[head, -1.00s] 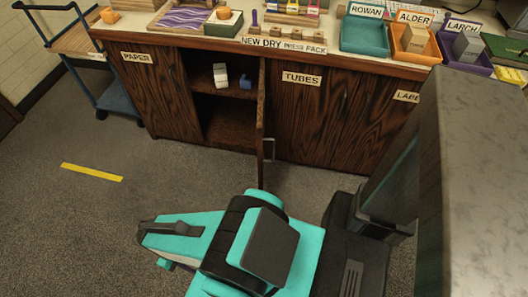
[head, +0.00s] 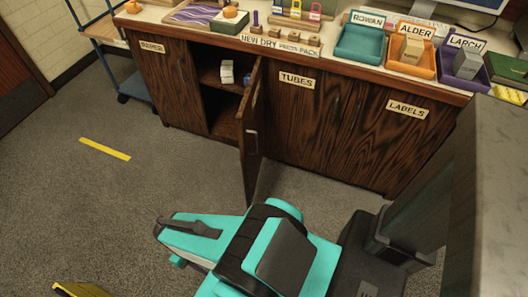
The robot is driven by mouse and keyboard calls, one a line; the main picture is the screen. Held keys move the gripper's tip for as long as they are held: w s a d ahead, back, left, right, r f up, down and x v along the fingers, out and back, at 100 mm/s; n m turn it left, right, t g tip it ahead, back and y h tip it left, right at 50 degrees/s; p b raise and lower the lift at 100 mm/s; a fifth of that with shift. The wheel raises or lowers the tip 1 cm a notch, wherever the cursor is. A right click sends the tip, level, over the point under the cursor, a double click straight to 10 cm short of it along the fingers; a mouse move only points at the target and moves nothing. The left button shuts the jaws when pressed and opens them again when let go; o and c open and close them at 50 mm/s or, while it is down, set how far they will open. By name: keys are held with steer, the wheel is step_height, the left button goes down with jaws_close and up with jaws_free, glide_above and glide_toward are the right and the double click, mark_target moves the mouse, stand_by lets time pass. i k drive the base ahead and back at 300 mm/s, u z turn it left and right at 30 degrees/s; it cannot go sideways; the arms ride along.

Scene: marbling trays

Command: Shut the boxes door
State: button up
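The open cabinet door (head: 251,150) is dark wood and stands out into the room between the PAPER and TUBES fronts. Its hinge side is by the TUBES front, and a small pale handle (head: 251,132) shows near its free edge. No name label is legible on it. The open compartment (head: 222,112) to its left holds a white item (head: 227,72) and a partly hidden blue item (head: 247,78) on a shelf. My gripper (head: 172,226), at the end of my teal arm, is low in front of the door, apart from it in the picture. Its fingers are not clear.
The TUBES (head: 297,80) and LABELS (head: 406,109) fronts are shut, as is PAPER (head: 153,47). A blue trolley (head: 136,88) stands at the left. A yellow-edged object (head: 80,290) is at the bottom left. Grey floor is clear around the yellow strip (head: 105,149).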

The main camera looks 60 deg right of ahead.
mark_target(249, 118)
steer(key=k, duration=1.1)
steer(key=z, duration=1.35)
steer(key=i, duration=1)
steer(key=k, duration=0.2)
steer(key=u, duration=0.05)
